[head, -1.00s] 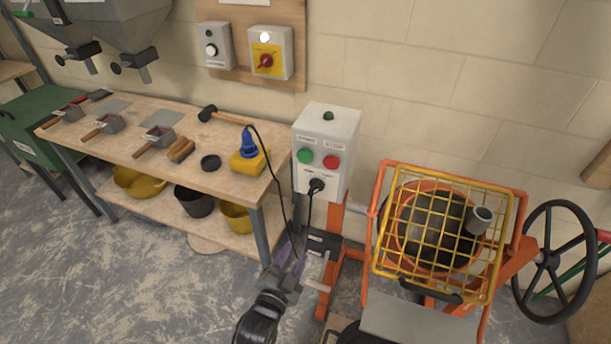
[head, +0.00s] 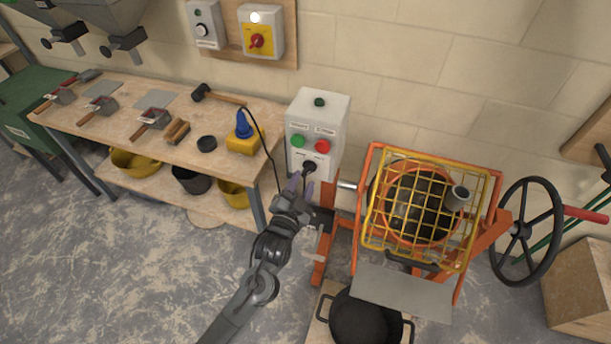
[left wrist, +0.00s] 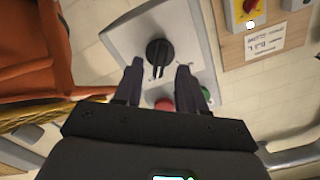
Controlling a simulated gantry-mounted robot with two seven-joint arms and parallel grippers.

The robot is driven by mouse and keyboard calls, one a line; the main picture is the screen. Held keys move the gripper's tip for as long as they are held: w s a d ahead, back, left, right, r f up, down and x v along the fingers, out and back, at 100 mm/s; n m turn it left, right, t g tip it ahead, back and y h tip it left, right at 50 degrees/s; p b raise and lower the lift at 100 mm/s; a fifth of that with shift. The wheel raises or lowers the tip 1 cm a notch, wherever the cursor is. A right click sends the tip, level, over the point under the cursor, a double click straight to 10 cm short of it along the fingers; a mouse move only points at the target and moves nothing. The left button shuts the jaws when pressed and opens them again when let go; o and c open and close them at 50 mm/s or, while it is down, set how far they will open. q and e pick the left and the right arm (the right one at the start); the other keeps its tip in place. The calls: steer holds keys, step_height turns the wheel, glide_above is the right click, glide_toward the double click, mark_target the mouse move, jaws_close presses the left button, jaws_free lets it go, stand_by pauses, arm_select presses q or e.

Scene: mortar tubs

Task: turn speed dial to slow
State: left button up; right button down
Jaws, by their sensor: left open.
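The speed dial is a black knob (head: 309,167) low on the front of the grey control box (head: 326,105), below a green button (head: 298,141) and a red button (head: 323,146). In the left wrist view the dial (left wrist: 159,52) lies ahead of and between the two fingertips, and nothing touches it. My left gripper (head: 300,184) is open just below the dial in the head view; its dark fingers also show in the left wrist view (left wrist: 160,75). The dial's small lettering is too small to read. My right gripper is not in view.
An orange mixer with a yellow grid guard (head: 420,212) stands right of the box, close to my left arm. A workbench (head: 225,170) with trowels and a blue plug on a yellow block (head: 243,138) stands left. A black tub (head: 365,318) sits below the mixer.

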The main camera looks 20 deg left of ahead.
mark_target(306, 174)
arm_select(q)
steer(key=shift+w, duration=1.65)
jaws_close()
